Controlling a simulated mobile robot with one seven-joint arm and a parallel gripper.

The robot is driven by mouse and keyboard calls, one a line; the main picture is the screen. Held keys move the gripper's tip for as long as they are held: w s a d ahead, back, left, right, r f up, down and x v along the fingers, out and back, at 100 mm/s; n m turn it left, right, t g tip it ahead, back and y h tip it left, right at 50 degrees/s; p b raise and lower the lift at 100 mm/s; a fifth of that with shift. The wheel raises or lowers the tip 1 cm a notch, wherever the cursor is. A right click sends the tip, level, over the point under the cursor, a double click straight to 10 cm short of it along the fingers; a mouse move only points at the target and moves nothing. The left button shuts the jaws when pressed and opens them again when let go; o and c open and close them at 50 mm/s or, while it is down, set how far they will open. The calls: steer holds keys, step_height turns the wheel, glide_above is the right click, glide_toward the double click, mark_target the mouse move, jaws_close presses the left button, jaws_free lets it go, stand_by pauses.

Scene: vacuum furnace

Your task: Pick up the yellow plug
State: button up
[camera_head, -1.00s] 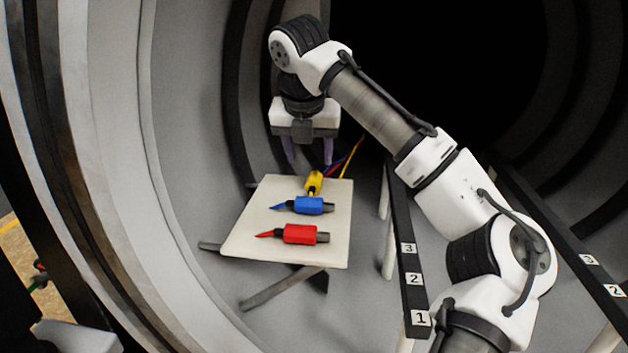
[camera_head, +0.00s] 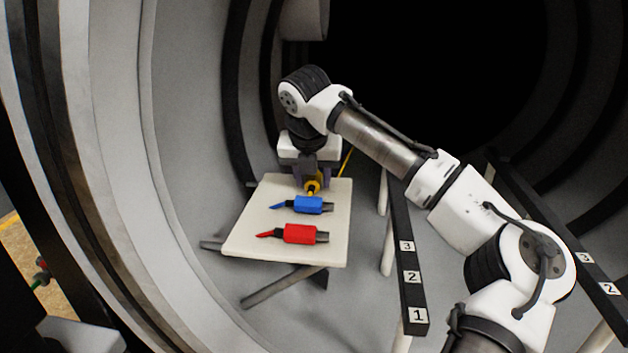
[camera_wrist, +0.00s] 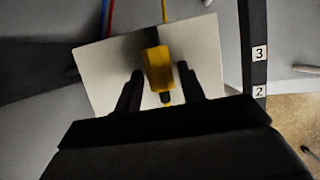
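The yellow plug (camera_head: 312,187) is at the far end of the white board (camera_head: 243,232), partly hidden by my gripper (camera_head: 312,182). In the wrist view the yellow plug (camera_wrist: 158,68) lies between the two dark fingers of my gripper (camera_wrist: 158,75). A gap shows between the plug and each finger, so the gripper looks open around it. The fingers are down close to the board; whether they touch it I cannot tell.
A blue plug (camera_head: 308,205) and a red plug (camera_head: 300,234) lie on the board nearer the camera. A black rail (camera_head: 407,262) with number labels runs to the right of the board. The curved chamber wall (camera_head: 190,150) is at the left.

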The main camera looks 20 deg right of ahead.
steer(key=c, duration=0.8)
jaws_close()
